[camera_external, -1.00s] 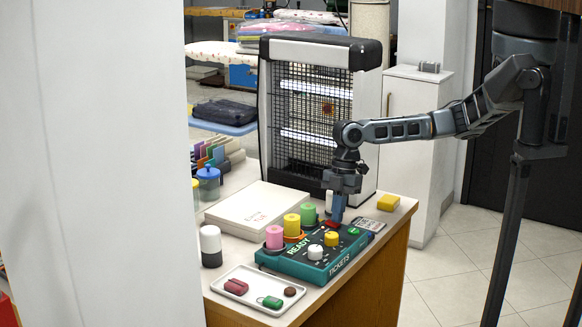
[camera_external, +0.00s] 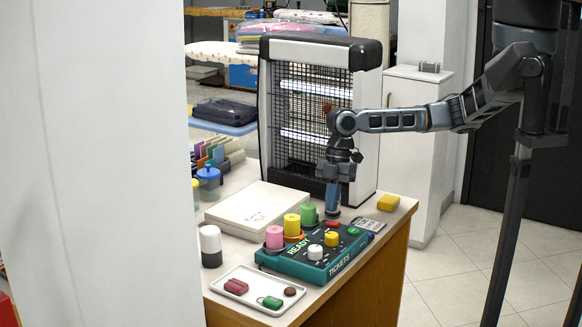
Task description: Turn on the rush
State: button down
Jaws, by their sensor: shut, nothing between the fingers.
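A teal control box (camera_external: 300,268) lettered READY and TICKETS sits near the front edge of the counter. Its top carries a white knob (camera_external: 315,252), a yellow knob (camera_external: 331,239), a small red control (camera_external: 331,224) and a small green one (camera_external: 352,231). Pink (camera_external: 274,237), yellow (camera_external: 291,225) and green (camera_external: 308,212) cylinders stand along its back left side. No label reading "rush" is legible. My gripper (camera_external: 333,213) points down, shut and empty, at the box's far end, just behind the red control. I cannot tell whether it touches the box.
A white tray (camera_external: 246,300) with small red, green and brown items lies in front of the box. A white carton (camera_external: 247,207), a dark-based white bottle (camera_external: 211,245) and a yellow block (camera_external: 388,202) are nearby. A tall grille heater (camera_external: 365,120) stands behind my gripper.

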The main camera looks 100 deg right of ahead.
aim_at(336, 223)
jog(key=b+v, duration=0.1)
jog(key=v, duration=1)
jog(key=shift+a, duration=0.15)
jog(key=shift+w+r, duration=0.1)
jog(key=shift+w, duration=0.1)
jog(key=shift+w+a+r+g+h, duration=0.1)
jog(key=shift+w+a+g+h, duration=0.4)
jog(key=shift+a+g, duration=0.25)
jog(key=shift+w+a+r+g+h, duration=0.1)
jog(key=shift+w+a+g+h, duration=0.3)
jog(key=shift+w+a+g, duration=0.25)
jog(key=shift+s, duration=0.1)
jog(key=f, duration=0.4)
jog(key=s+f+p, duration=0.1)
jog(key=f, duration=0.4)
jog(key=a+f, duration=0.1)
jog(key=f, duration=0.4)
jog(key=shift+s+a+p, duration=0.1)
jog(key=shift+s+p, duration=0.05)
jog(key=shift+p, duration=0.25)
jog(key=shift+f, duration=0.15)
